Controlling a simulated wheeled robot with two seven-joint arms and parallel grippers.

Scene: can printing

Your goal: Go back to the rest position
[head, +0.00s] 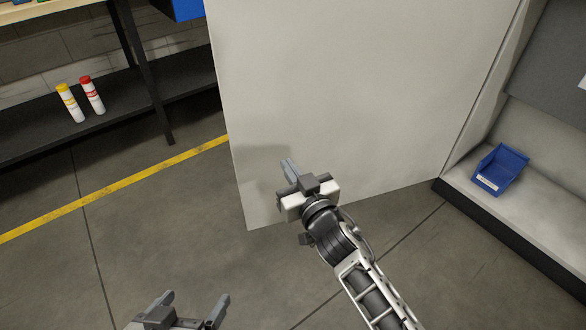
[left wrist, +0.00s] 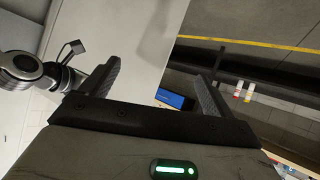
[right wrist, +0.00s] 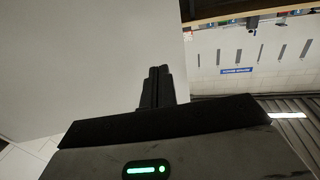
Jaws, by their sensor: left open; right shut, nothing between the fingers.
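My left gripper (head: 196,304) is at the bottom left of the head view, over the floor. Its two fingers are spread apart with nothing between them, as the left wrist view (left wrist: 161,88) also shows. My right gripper (head: 289,168) is near the middle of the head view, in front of a large pale panel (head: 350,80). Its fingers are closed together and hold nothing, as the right wrist view (right wrist: 157,85) also shows. I cannot tell the exact gap between the right gripper and the panel.
A dark shelf (head: 25,138) at the left bears a yellow-capped can (head: 71,104) and a red-capped can (head: 93,97). A blue bin (head: 500,170) sits on a pale ledge at the right. A yellow line (head: 110,188) crosses the open floor.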

